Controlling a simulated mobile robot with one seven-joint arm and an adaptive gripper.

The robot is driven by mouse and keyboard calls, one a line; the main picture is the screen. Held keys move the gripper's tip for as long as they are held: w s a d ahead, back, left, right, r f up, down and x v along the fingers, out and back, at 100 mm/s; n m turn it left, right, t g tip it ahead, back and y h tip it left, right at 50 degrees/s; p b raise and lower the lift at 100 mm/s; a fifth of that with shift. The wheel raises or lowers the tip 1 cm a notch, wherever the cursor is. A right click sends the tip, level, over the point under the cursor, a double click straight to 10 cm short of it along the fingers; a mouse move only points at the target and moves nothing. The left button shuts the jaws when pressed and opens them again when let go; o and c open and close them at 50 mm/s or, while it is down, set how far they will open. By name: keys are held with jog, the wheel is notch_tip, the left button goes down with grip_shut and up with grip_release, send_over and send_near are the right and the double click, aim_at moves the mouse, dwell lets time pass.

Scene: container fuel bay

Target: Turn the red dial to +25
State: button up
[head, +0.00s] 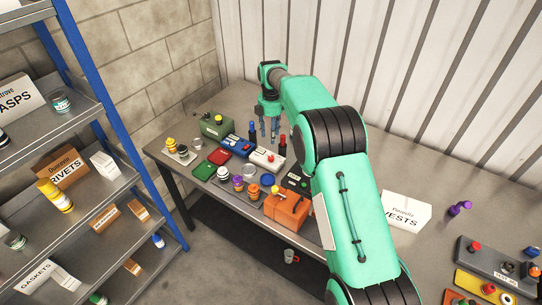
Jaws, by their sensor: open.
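My gripper (270,132) hangs fingers down over the back of the workbench, its fingers apart and nothing seen between them. Below and around it are a blue box (238,146), a white box with a small red part on top (267,159), and dark upright items with red near their tops (282,146). Round red knobs also show at the far right, on a grey panel (474,246) and on a yellow panel (489,289). Which of these is the red dial I cannot tell, and no scale or number is readable.
The bench (345,240) holds a green case (215,125), an orange toolbox (287,209), several jars and a white carton (405,211). A blue-framed shelf (100,120) stands at left. A corrugated wall (300,45) runs behind. My arm hides the bench's middle.

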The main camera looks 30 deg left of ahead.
aim_at(271, 157)
notch_tip(271, 157, down, 14)
jog(key=shift+r, duration=0.2)
dwell(0.5)
grip_shut()
